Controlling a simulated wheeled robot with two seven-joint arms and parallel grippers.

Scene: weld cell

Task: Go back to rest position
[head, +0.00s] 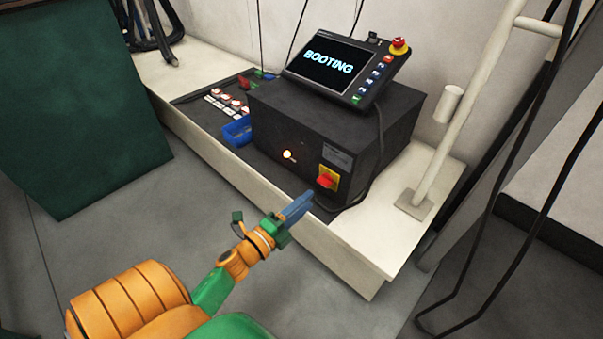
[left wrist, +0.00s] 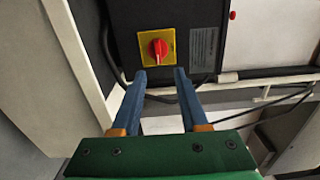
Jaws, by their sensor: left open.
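My left gripper (head: 297,207) is in front of the bench, just short of the black controller box (head: 270,118). In the left wrist view its two blue fingers (left wrist: 160,76) are apart with nothing between them. Ahead of the fingertips is a red rotary switch (left wrist: 157,48) on a yellow plate; the switch also shows in the head view (head: 327,180). The fingertips look close to the plate's lower edge, but I cannot tell whether they touch. On top of the box a pendant screen (head: 332,67) reads BOOTING. My right gripper is not in view.
The box stands on a pale bench (head: 352,245). A blue bin (head: 237,131) and several red-and-white items are left of it. A white post (head: 470,105) stands at the right, with dark hanging cables. A dark green panel (head: 75,110) is at the left. Grey floor is clear between.

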